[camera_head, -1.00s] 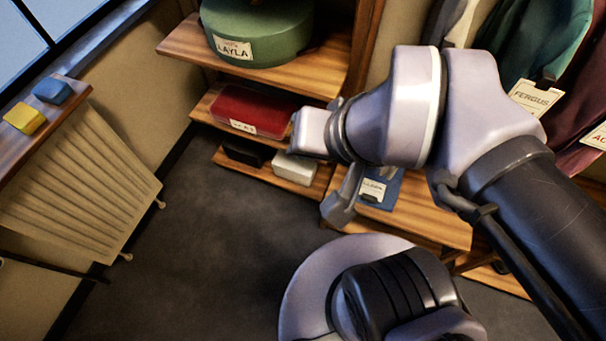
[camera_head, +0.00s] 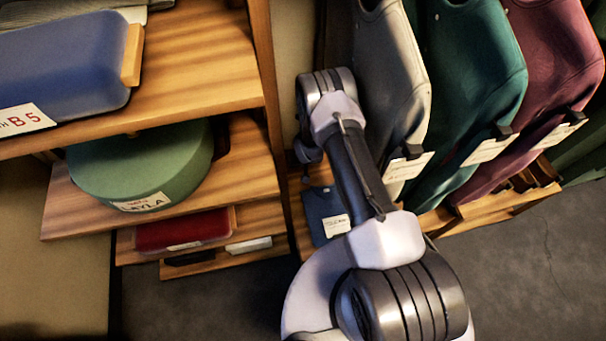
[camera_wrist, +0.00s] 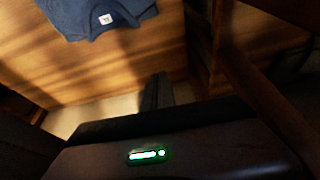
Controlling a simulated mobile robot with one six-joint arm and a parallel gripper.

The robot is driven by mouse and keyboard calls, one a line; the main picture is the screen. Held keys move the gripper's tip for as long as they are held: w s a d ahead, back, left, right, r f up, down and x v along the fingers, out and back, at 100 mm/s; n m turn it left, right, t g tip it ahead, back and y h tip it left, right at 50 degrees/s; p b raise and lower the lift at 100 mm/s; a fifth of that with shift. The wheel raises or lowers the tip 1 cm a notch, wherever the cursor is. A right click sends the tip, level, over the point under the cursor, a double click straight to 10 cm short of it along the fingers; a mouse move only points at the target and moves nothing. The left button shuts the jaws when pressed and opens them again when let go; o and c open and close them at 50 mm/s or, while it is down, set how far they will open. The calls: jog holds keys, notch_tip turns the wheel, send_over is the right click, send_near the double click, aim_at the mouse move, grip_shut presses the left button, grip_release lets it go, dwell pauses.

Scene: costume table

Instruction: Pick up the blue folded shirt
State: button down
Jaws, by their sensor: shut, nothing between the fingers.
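The blue folded shirt (camera_head: 319,207) lies on a low wooden surface beside my arm in the head view, with a white tag at its lower right. In the wrist view the blue shirt (camera_wrist: 75,14) lies at the top, flat on the wood, partly cut off by the frame edge, with a small white label at its neck. My gripper (camera_wrist: 157,88) is shut and empty in the wrist view, apart from the shirt and below it in the picture. My gripper's fingers cannot be made out in the head view.
Hanging garments in grey (camera_head: 388,75), green (camera_head: 470,75) and maroon (camera_head: 553,60) crowd the right. At left, shelves hold a blue case (camera_head: 60,70), a green round box (camera_head: 145,160) and a red box (camera_head: 180,230). A dark wooden post (camera_wrist: 250,85) stands right of my gripper.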

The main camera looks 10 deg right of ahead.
aim_at(309, 205)
jog(key=f+b, duration=0.2)
jog(key=f, duration=0.2)
jog(key=w+f+b, duration=0.1)
jog(key=f+b, duration=0.1)
jog(key=f, duration=0.3)
jog(key=f+b, duration=0.3)
jog(key=f, duration=0.2)
jog(key=shift+w, duration=0.15)
jog(key=s, duration=0.2)
jog(key=s+r, duration=0.1)
jog(key=s, duration=0.1)
jog(key=shift+p, duration=0.3)
jog(key=shift+s, duration=0.15)
jog(key=s+p, duration=0.4)
jog(key=s, duration=0.4)
jog(key=shift+r, duration=0.15)
jog(key=shift+s, duration=0.35)
